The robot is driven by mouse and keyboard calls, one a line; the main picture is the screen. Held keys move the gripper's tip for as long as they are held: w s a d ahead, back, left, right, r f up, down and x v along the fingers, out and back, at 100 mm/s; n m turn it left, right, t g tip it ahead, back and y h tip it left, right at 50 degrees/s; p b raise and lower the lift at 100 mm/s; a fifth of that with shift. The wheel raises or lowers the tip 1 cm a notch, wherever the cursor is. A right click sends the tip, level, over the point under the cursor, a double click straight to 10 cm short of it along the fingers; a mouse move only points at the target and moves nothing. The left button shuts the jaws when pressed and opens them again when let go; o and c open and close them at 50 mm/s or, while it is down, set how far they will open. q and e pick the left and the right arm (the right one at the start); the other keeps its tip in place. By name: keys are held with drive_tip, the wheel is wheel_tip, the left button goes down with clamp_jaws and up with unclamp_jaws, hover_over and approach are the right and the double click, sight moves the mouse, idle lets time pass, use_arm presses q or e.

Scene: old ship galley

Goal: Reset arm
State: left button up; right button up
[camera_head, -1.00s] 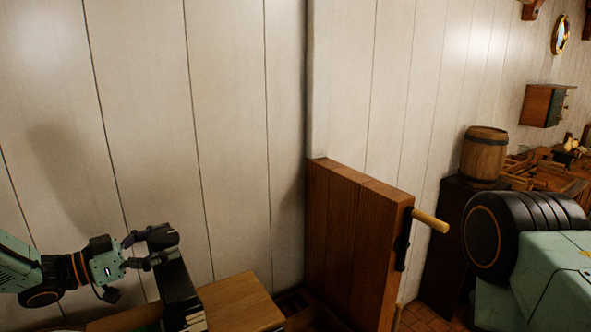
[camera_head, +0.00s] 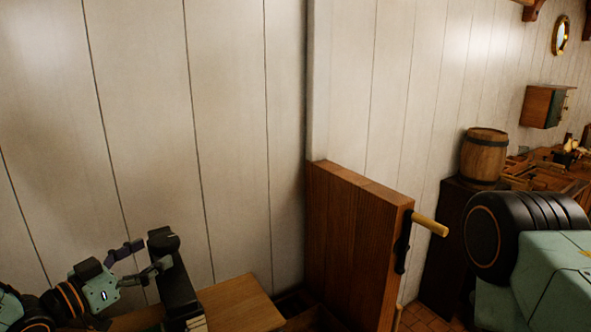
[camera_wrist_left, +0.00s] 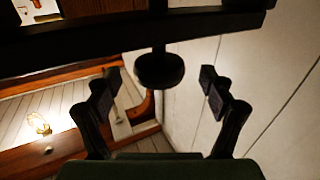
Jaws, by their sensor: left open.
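My left gripper (camera_head: 143,260) is at the lower left in the head view. It is open, with nothing between its fingers. A black bar-shaped part with a round knob (camera_head: 168,245) stands just to the right of its fingertips. In the left wrist view the open fingers (camera_wrist_left: 160,88) spread to either side of the dark round knob (camera_wrist_left: 160,71). The knob hangs from a dark bar (camera_wrist_left: 70,42) that crosses the top of that view. A small gap seems to lie between fingers and knob. My right gripper is not in view.
A light wooden top (camera_head: 238,303) lies right of the black part. An upright brown wooden panel (camera_head: 350,240) with a pale wooden handle (camera_head: 430,225) stands in the middle. A barrel (camera_head: 484,157) stands on a dark cabinet (camera_head: 447,250) beyond. White plank walls (camera_head: 230,130) close off the back.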

sight(151, 254)
use_arm(q)
drive_tip(key=shift+p+v, duration=0.5)
drive_tip(key=shift+v, duration=1.6)
drive_tip(key=shift+w, duration=0.1)
